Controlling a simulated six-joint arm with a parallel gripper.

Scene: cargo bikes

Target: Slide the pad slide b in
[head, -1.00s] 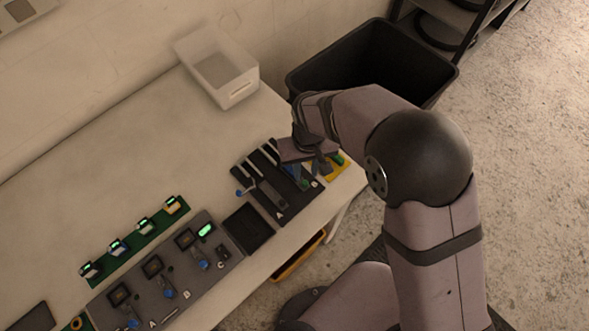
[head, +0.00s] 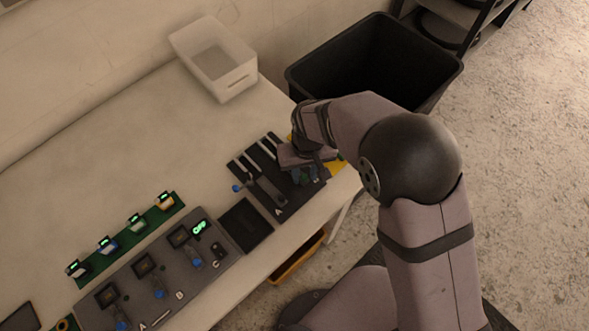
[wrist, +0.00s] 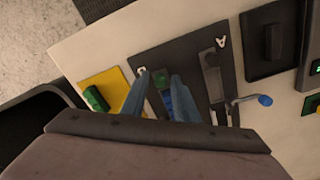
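A dark slide board (head: 287,205) lies at the right end of the bench, with lettered slide channels. In the wrist view the board (wrist: 150,55) shows a letter A by a grey slide (wrist: 212,80) with a blue-knobbed lever (wrist: 265,100). A second letter, probably B, is beside my left fingertip. My gripper (wrist: 162,78) is low over that second channel, its two blue-grey fingers apart. A blue part (wrist: 168,100), likely of pad slide b, shows between them; whether they touch it I cannot tell. In the head view my gripper (head: 305,174) hides most of this slide.
A yellow pad (wrist: 103,90) with a green block (wrist: 97,98) lies beside the board. A black bin (head: 375,65) stands behind my arm. A white tub (head: 215,60) is at the back. A dark tray (head: 245,226) and switch panel (head: 165,270) lie left; the bench's middle is clear.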

